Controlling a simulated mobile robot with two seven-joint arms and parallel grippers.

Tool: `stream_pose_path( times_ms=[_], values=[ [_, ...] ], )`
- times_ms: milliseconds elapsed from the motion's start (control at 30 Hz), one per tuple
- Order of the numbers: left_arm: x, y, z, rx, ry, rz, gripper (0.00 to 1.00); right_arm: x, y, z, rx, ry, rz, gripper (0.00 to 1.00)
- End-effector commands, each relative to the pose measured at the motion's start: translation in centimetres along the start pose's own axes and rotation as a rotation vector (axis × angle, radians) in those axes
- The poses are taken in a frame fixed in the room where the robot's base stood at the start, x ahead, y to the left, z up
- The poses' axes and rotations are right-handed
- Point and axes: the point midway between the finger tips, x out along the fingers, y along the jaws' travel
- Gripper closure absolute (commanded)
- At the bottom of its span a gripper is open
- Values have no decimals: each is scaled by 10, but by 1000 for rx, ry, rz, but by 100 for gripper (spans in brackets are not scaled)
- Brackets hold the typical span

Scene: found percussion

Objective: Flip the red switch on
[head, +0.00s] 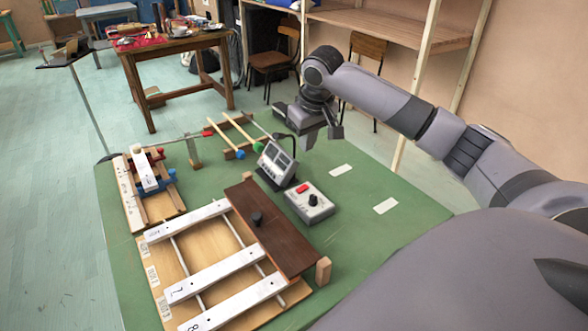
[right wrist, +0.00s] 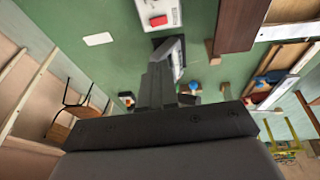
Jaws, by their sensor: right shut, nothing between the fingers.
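The red switch (head: 302,188) sits on top of a small pale control box (head: 318,210) that also has a black knob. The box lies on the green table top, right of the dark wooden board. In the right wrist view the box (right wrist: 146,10) is at the top edge, with the red switch (right wrist: 158,20) on its near side. My right gripper (head: 318,138) is above the far part of the table, apart from the box and behind it in the head view. Its fingers (right wrist: 160,75) are shut and empty. My left gripper is not in view.
A grey device with a screen (head: 275,163) stands just behind the box, close to my right gripper. A xylophone-like frame with white bars (head: 202,281) and a dark wooden board (head: 270,228) lie to the left. Two white cards (head: 386,206) lie on clear green table at right.

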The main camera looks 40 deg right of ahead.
Motion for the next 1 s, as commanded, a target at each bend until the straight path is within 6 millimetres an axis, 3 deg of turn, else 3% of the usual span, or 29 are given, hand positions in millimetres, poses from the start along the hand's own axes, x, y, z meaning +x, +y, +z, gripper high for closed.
stream_pose_path(
  times_ms=[300, 467, 1000],
  values=[
    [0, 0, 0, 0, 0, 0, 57, 0, 0, 0, 0, 0, 0, 100],
    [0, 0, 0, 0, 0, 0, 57, 11, 0, 0, 0, -1, 0, 100],
    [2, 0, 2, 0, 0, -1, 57, 115, 2, 5, -1, -3, 2, 100]
  ],
)
